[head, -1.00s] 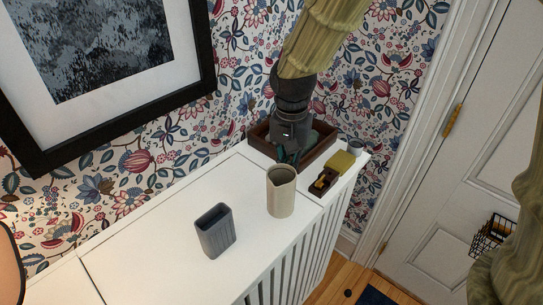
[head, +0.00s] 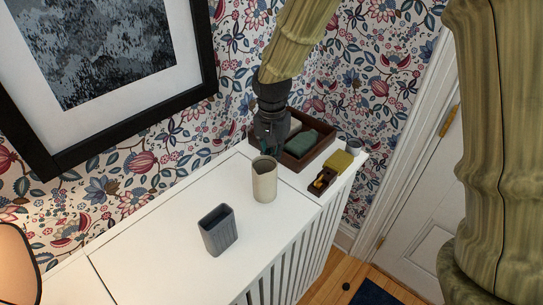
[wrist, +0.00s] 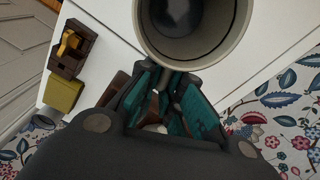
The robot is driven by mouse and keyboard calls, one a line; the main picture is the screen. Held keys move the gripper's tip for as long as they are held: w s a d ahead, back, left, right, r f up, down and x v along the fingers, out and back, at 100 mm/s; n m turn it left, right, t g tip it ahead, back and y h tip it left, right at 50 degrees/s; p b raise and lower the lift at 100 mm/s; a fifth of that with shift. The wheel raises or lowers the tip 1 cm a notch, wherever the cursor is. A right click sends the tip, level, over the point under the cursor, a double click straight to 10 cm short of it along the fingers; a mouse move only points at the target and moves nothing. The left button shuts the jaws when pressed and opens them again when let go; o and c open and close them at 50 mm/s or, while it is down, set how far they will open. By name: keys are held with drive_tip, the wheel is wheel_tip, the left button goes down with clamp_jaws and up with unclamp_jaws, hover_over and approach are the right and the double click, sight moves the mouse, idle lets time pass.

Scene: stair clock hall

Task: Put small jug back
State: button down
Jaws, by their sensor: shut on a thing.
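The small jug (head: 264,183), cream and cylindrical with an open top, is upright over the white cabinet top in the head view. I cannot tell whether its base touches the surface. In the wrist view its round mouth and dark inside (wrist: 190,22) fill the top middle. My gripper (head: 268,151) is on the jug's far side and shut on it. The teal-padded fingers (wrist: 165,78) meet at the jug's near edge in the wrist view; the exact part gripped is hidden.
A grey rectangular vase (head: 218,231) stands left of the jug. A brown tray (head: 318,152) holding a green item is behind, right. A yellow block (head: 339,161) and a small dark box (head: 322,181) lie near the right edge. The cabinet top (head: 150,240) is clear at left.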

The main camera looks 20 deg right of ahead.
drive_tip(key=shift+s+d+f, duration=0.1)
drive_tip(key=shift+d+f, duration=0.05)
drive_tip(key=shift+f, duration=0.4)
drive_tip(key=shift+f, duration=0.2)
drive_tip(key=c, duration=1.6)
unclamp_jaws()
drive_tip(key=shift+o, duration=0.2)
wheel_tip(320, 180, up, 11)
drive_tip(key=shift+s+r+b, duration=0.1)
drive_tip(key=shift+b, duration=0.95)
drive_tip(key=shift+s+r, duration=0.1)
drive_tip(key=shift+r, duration=0.5)
